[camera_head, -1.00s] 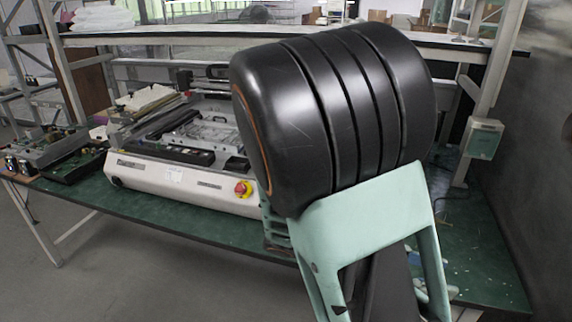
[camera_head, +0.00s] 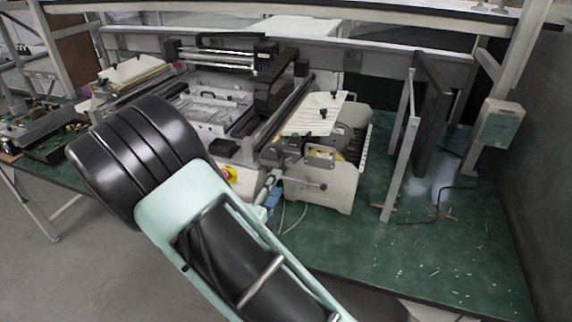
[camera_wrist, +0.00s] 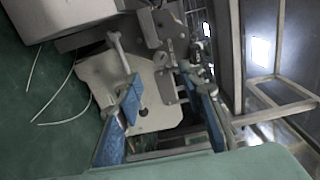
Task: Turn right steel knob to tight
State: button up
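A pale machine unit (camera_head: 320,190) stands on the green bench, right of the larger printer. On its front face is a steel lever (camera_head: 309,185) with a round end. A similar steel rod with a rounded end (camera_wrist: 113,38) shows in the wrist view, against the pale plate (camera_wrist: 150,85). I cannot tell for sure which part is the right steel knob. My gripper (camera_wrist: 160,88) is open, with blue-padded fingers apart and pointing at the plate. Nothing is clearly held. In the head view, my arm hides much of the gripper; a blue part (camera_head: 272,198) shows left of the unit.
The larger printer (camera_head: 215,100) stands behind my arm. White cables (camera_head: 292,217) lie on the green bench (camera_head: 450,255). A leaning grey bar (camera_head: 400,170) and dark panel (camera_head: 430,110) stand right of the unit. The bench's front right is mostly clear.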

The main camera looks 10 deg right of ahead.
aim_at(288, 164)
jog(key=x, duration=0.9)
jog(key=shift+d, duration=0.1)
jog(key=shift+c, duration=0.6)
grip_shut()
